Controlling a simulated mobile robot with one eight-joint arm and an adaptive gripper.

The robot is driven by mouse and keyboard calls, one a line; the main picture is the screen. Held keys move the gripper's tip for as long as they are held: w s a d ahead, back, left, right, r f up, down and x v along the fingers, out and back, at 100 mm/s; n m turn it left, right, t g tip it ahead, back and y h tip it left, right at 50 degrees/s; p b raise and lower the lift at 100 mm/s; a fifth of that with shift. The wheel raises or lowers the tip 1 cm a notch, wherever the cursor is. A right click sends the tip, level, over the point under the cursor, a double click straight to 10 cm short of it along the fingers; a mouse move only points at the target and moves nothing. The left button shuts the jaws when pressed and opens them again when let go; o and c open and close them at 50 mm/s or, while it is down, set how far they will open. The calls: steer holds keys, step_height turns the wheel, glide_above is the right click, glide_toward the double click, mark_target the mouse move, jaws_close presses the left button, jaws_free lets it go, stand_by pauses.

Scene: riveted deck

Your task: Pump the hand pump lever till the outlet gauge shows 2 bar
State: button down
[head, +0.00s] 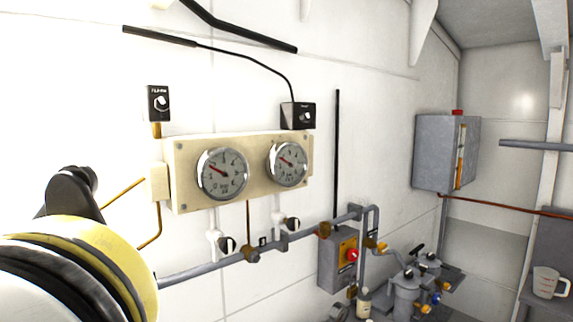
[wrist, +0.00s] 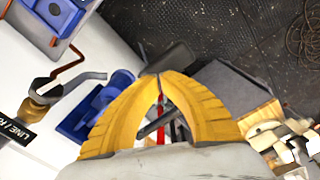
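Two round gauges, a left one (head: 222,174) and a right one (head: 287,164), sit on a cream panel on the wall. Both red needles point to the upper left. The figures are too small to read surely, and I cannot tell which is the outlet gauge. My gripper (wrist: 158,78) shows in the wrist view as two yellow curved fingers whose tips meet. A red strip and a grey bar show in the gap behind the tips; I see nothing clearly gripped. I cannot surely pick out the pump lever; a dark block (wrist: 172,60) lies just beyond the fingertips.
A grey pipe (head: 205,268) with valves runs under the gauges to a grey box (head: 340,260) with a red knob. Grey canisters (head: 407,293) stand at lower right. The wrist view shows blue fittings (wrist: 85,118) at left and dark floor (wrist: 220,35).

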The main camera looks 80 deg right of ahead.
stand_by(0.5)
step_height(320, 180, down, 9)
steer(key=b, duration=0.8)
step_height(320, 180, up, 9)
steer(key=p, duration=0.7)
stand_by(1.1)
step_height(320, 180, up, 5)
steer(key=p, duration=0.3)
steer(key=shift+p, duration=0.35)
